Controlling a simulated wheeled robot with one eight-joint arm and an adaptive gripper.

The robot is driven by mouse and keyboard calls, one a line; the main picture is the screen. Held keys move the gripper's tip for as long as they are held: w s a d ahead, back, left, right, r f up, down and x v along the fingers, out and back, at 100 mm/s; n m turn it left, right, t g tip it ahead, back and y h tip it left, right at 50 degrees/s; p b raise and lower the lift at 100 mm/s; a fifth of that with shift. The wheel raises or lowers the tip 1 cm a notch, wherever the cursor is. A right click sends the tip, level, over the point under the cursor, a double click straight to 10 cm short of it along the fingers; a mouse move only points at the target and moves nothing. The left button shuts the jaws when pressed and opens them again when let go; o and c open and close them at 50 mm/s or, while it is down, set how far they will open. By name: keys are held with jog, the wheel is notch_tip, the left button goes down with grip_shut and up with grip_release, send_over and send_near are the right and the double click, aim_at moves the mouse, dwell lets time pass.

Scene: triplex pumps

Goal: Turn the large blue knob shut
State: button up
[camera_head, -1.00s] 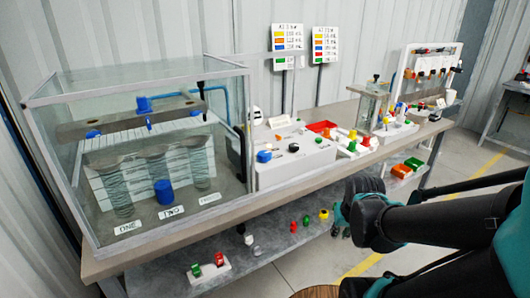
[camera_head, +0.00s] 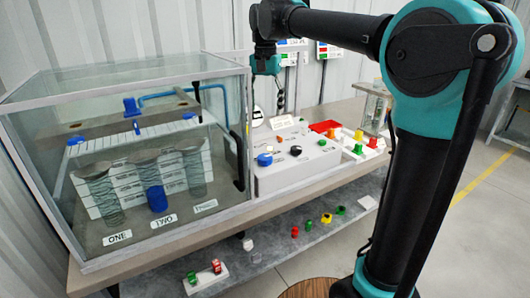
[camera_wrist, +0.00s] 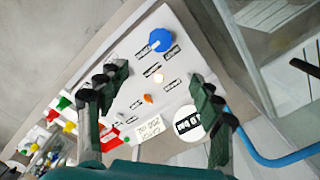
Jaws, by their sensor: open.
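The large blue knob (camera_head: 264,159) sits on the top left of the white control box (camera_head: 295,168) on the bench. In the wrist view the blue knob (camera_wrist: 160,40) is beyond the fingertips, near the top, with nothing covering it. My gripper (camera_head: 278,95) hangs above the back of the box, apart from the knob. In the wrist view my gripper (camera_wrist: 157,82) is open, its two dark green fingers spread wide with nothing between them. An orange knob (camera_wrist: 148,99) and a pale round button (camera_wrist: 158,78) lie on the panel between the fingers.
A glass tank (camera_head: 130,235) with blue parts inside stands just left of the box. A blue hose (camera_wrist: 270,158) shows at the right in the wrist view. Small coloured valves (camera_head: 358,137) stand right of the box. A lower shelf (camera_head: 260,262) holds several small parts.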

aim_at(266, 156)
notch_tip(266, 156, down, 17)
jog(key=shift+f, duration=0.1)
dwell(0.4)
jog(key=shift+c, duration=0.6)
jog(key=c, duration=1)
jog(key=shift+c, duration=0.2)
